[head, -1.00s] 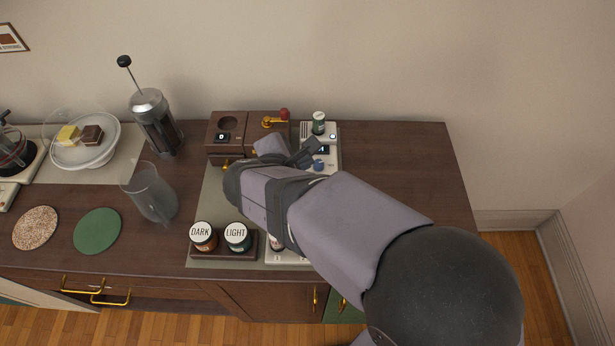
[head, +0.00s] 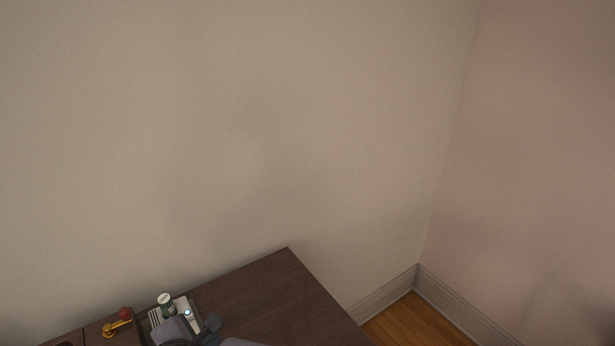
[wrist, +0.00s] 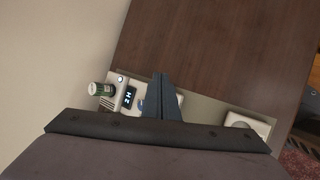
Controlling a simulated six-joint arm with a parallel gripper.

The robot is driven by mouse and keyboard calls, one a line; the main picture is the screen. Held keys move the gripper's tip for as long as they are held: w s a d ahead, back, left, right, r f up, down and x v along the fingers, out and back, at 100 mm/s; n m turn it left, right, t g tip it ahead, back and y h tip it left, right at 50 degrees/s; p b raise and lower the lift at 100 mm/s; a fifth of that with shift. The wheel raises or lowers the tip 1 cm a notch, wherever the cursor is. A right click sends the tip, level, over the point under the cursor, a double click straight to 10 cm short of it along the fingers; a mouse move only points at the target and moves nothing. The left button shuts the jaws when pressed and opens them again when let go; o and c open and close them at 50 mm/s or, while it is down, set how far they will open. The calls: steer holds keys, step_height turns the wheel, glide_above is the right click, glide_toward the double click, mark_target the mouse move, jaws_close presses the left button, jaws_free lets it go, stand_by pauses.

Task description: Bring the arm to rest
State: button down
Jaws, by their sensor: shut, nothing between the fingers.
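My gripper (wrist: 160,95) is shut and empty in the wrist view, its fingers together above a white device with a lit display (wrist: 128,97) and a blue knob. In the head view only part of my gripper (head: 211,326) shows at the bottom edge, beside the same device (head: 183,312). The rest of my arm is mostly out of that view.
The dark wooden cabinet top (head: 270,290) is bare to the right, near the wall.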

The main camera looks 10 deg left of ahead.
steer(key=w+d+f+m+g+h, duration=0.1)
steer(key=w+d+m+g+h, duration=0.15)
steer(key=d+m, duration=0.7)
steer(key=w+d+f+m+g+h, duration=0.1)
steer(key=w+d+f+m+g, duration=0.2)
steer(key=d, duration=1.3)
steer(key=s+d+m+g+y, duration=0.1)
steer(key=s+d+m, duration=0.3)
steer(key=d+m, duration=0.3)
steer(key=s+d+m+g+y, duration=0.1)
steer(key=s+d+m, duration=0.4)
steer(key=d+m, duration=0.3)
steer(key=shift+d+f, duration=0.35)
steer(key=shift+d, duration=0.15)
steer(key=shift+g, duration=0.25)
stand_by(1.2)
